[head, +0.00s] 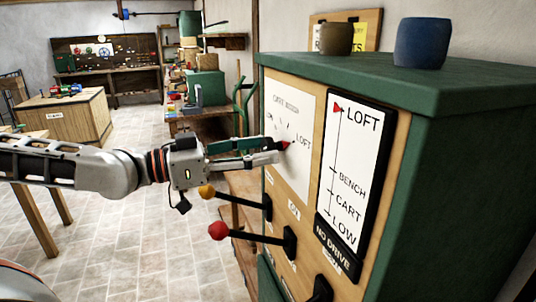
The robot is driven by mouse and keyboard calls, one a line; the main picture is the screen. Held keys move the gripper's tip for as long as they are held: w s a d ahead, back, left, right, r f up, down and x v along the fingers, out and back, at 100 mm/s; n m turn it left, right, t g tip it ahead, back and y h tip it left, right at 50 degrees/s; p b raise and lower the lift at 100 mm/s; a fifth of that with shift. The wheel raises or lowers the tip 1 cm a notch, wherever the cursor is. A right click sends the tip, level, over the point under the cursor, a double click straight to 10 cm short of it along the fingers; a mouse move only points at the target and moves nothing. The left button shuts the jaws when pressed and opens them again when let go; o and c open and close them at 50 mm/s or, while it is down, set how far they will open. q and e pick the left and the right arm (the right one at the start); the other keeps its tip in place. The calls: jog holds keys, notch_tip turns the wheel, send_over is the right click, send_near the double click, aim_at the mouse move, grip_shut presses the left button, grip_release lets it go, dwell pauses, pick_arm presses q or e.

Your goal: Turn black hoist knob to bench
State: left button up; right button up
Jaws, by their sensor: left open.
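The black hoist knob is at the dial on the white plate (293,118) of the cabinet front. It is mostly hidden behind my fingertips. A red pointer tip (286,145) shows there, beside the word LOFT. Other dial marks are too small to read. My left gripper (275,150) is open, with its fingers reaching the dial from the left, around or just in front of the knob; contact cannot be told. The tall indicator (344,160) lists LOFT, BENCH, CART and LOW, and its red marker is at LOFT. My right gripper is not in view.
Below the gripper, a yellow-tipped lever (207,191) and a red-tipped lever (218,231) stick out from the green-topped cabinet (440,90). A brown pot (335,38) and a blue pot (421,43) stand on top. Tiled floor (130,240) lies open at left.

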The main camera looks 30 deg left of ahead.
pick_arm(q)
jog(key=shift+b+x, duration=0.55)
jog(key=shift+x, duration=0.6)
jog(key=shift+s, duration=0.1)
jog(key=c, duration=1.1)
